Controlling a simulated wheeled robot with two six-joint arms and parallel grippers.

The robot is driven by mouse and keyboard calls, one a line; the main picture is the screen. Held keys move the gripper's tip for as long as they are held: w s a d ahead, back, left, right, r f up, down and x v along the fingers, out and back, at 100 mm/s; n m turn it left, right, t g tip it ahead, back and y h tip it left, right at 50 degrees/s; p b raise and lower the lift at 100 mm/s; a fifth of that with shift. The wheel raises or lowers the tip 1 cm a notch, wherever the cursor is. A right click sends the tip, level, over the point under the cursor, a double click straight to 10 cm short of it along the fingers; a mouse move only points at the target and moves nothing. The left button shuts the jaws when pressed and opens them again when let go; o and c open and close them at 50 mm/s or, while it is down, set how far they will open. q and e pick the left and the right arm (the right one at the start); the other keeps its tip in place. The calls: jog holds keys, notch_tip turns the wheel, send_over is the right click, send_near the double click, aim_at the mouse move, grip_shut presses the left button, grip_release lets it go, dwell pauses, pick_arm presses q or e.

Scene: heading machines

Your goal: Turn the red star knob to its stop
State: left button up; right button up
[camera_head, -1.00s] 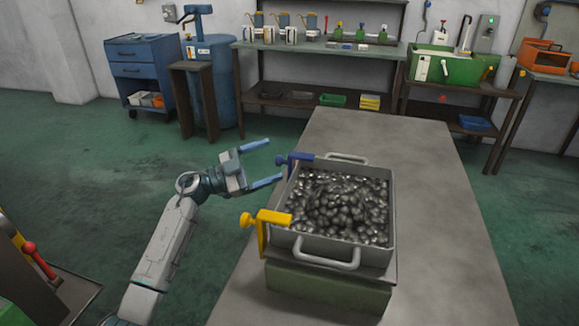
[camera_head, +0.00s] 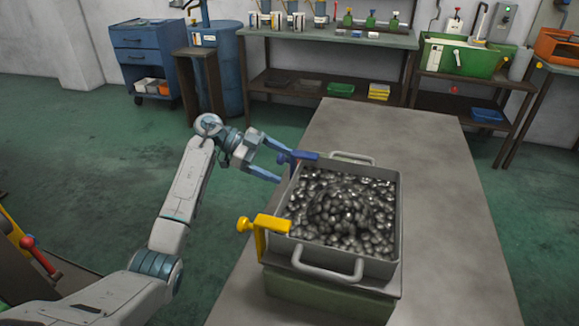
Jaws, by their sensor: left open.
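No red star knob can be made out for certain. A small red piece (camera_head: 455,89) shows under the green machine at the back right, too small to tell its shape. A yellow clamp (camera_head: 268,224) with a yellow knob sits on the near left rim. My right gripper is out of view.
The tray is full of dark, shiny metal pieces and stands on a green block (camera_head: 325,298) on the grey table (camera_head: 450,220). The table's right side is clear. A red-knobbed lever (camera_head: 28,243) stands at the far left. Benches line the back wall.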

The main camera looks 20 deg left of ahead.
pick_arm(q)
jog(key=x, duration=0.2)
jog(key=shift+d+f, duration=0.1)
jog(key=shift+d, duration=0.15)
jog(key=shift+d+f, duration=0.15)
jog(key=shift+d, duration=0.15)
jog(key=shift+d+f, duration=0.1)
jog(key=shift+d, duration=0.1)
jog(key=c, duration=1)
jog(key=shift+m+t+p, duration=0.35)
jog(key=shift+m+t, duration=0.15)
jog(key=shift+m, duration=0.3)
jog(key=shift+s+f+m+t, duration=0.1)
jog(key=shift+m+t, duration=0.4)
jog(key=shift+m, duration=0.2)
jog(key=shift+m+t+h, duration=0.3)
jog(key=shift+m, duration=0.2)
jog(key=shift+m+t, duration=0.3)
jog(key=shift+m, duration=0.1)
jog(key=shift+s, duration=0.1)
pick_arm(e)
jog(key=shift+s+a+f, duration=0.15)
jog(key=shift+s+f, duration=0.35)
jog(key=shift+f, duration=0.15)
